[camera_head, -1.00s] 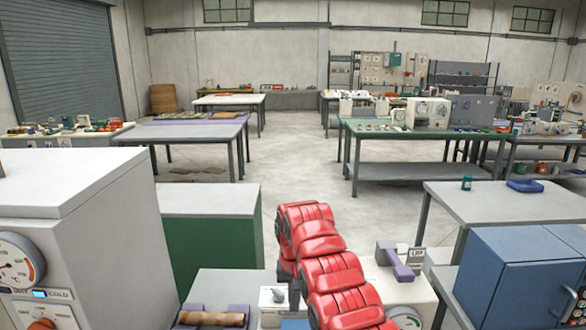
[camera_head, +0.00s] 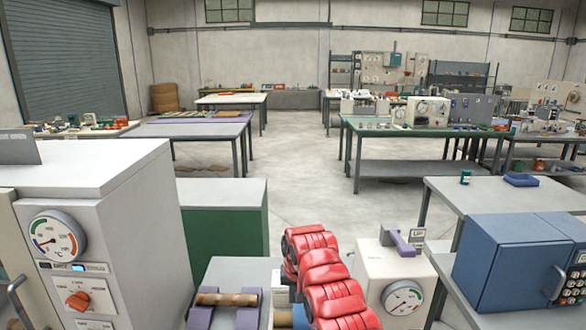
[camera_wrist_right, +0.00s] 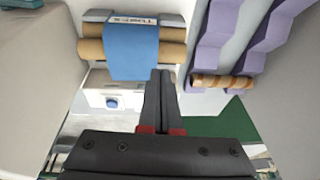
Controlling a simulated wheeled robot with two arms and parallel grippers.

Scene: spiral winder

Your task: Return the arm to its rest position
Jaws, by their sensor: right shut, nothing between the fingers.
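My red right arm (camera_head: 325,280) comes up from the bottom middle of the head view, in front of the spiral winder's white housing (camera_head: 370,270). Its gripper cannot be made out there. In the right wrist view my right gripper (camera_wrist_right: 161,75) has its two dark fingers together, with nothing between them. Beyond the fingers, a blue sheet (camera_wrist_right: 133,50) with dark lettering hangs over brown rollers (camera_wrist_right: 92,50). A white box with a blue knob (camera_wrist_right: 111,102) is below them. My left gripper is in neither view.
A light cabinet with a gauge (camera_head: 90,190) stands close at left. A brown tube (camera_head: 228,299) lies across lilac supports (camera_head: 200,318). A blue cabinet (camera_head: 510,265) stands at right, near a grey table (camera_head: 500,190). The floor ahead (camera_head: 300,190) is open.

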